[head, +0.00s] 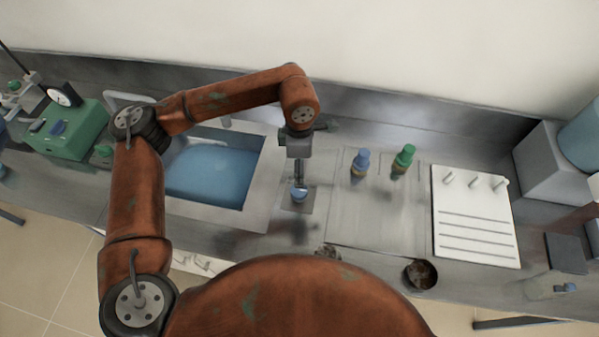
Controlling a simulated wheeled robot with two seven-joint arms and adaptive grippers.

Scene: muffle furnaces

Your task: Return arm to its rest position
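My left arm comes in from the left and bends over the counter. My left gripper (300,180) points down beside the sink, above a small grey square plate (290,206). A small blue-topped object (299,195) is right at its fingertips. The fingers are too small and narrow in view to tell whether they are shut on it or only above it. My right gripper is not in view.
A sink (210,172) with a blue basin lies left of the gripper. A blue-capped bottle (360,163) and a green-capped bottle (403,159) stand to its right. A white rack (474,220) lies farther right. Green equipment (72,132) stands far left.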

